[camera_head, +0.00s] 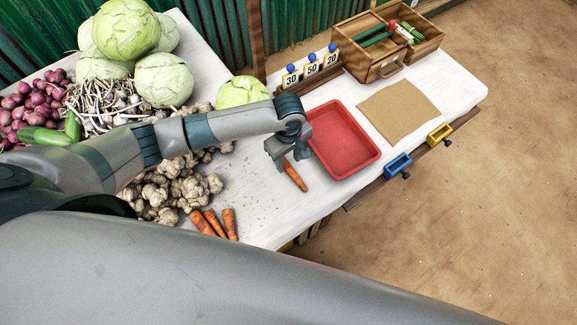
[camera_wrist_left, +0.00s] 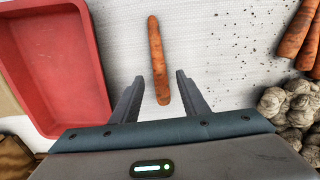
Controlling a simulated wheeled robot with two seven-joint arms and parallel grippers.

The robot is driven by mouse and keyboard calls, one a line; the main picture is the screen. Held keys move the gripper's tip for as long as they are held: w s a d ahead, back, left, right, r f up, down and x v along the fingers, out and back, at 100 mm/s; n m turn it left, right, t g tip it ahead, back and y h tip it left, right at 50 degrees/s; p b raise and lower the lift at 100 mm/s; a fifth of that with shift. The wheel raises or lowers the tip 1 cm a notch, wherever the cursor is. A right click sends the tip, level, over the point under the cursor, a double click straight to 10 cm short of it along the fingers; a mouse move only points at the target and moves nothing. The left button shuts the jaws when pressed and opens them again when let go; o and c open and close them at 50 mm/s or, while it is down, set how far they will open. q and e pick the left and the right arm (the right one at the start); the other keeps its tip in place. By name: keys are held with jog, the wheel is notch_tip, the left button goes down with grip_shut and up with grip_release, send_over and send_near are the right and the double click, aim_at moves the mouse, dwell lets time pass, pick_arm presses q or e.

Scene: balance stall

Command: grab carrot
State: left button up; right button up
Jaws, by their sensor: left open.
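A single orange carrot (camera_head: 295,177) lies on the white table beside the red tray (camera_head: 368,164). In the left wrist view the carrot (camera_wrist_left: 157,60) lies lengthwise, its lower end between the two fingers. My left gripper (camera_head: 289,160) is over the carrot in the head view and hides part of it. In the left wrist view my left gripper (camera_wrist_left: 156,88) is open, with a gap on each side of the carrot. Several more carrots (camera_head: 213,222) lie together near the table's front edge. My right gripper is not in view.
Ginger-like roots (camera_head: 165,192), cabbages (camera_head: 165,80), onions (camera_head: 35,98) and garlic (camera_head: 100,105) fill the left side. A brown paper sheet (camera_head: 399,108), number signs (camera_head: 312,69) and a wooden box (camera_head: 388,45) are right and behind. Blue (camera_head: 397,165) and yellow (camera_head: 439,134) clips are on the edge.

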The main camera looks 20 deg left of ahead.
aim_at(288, 167)
pick_arm(q)
jog(key=shift+f+p, duration=0.35)
jog(key=shift+f, duration=1.35)
grip_shut()
